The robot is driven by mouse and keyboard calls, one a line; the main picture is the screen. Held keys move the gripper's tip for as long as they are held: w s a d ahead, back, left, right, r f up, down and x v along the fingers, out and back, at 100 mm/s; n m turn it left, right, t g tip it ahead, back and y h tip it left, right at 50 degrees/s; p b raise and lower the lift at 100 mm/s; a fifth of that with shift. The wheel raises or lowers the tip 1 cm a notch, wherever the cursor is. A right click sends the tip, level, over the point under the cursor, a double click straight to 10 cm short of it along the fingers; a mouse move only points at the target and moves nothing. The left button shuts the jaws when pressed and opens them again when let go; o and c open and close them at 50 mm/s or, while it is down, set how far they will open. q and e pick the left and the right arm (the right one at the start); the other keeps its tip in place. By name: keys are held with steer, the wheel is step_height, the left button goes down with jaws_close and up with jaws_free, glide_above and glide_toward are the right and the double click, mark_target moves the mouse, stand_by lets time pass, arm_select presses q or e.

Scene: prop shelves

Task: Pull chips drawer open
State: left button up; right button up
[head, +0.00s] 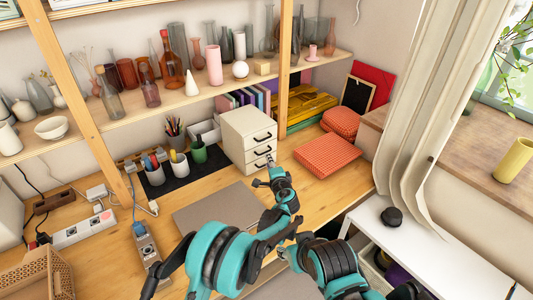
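A small white drawer unit (238,126) stands on the wooden desk, with several stacked drawers that have dark handles on the front. All its drawers look closed. No label is readable, so I cannot tell which one is the chips drawer. My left gripper (264,172) is just in front of the lowest drawer, with its fingers apart and nothing between them. It appears close to the unit, but I cannot tell whether it touches. My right arm comes in at the bottom centre; what may be its gripper (283,252) is mostly hidden behind arm parts.
A red box (327,155) lies right of the unit. Cups of pens (154,172) stand on a dark mat to the left. A grey board (215,206) lies on the desk in front. A shelf (180,98) of vases and bottles hangs above, with a wooden upright (284,85) near the unit.

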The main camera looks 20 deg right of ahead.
arm_select(q)
steer(key=x, duration=0.7)
steer(key=shift+w+d+f, duration=0.2)
steer(key=shift+w+d, duration=0.05)
steer(key=shift+w, duration=0.1)
steer(key=shift+c, duration=0.4)
jaws_close()
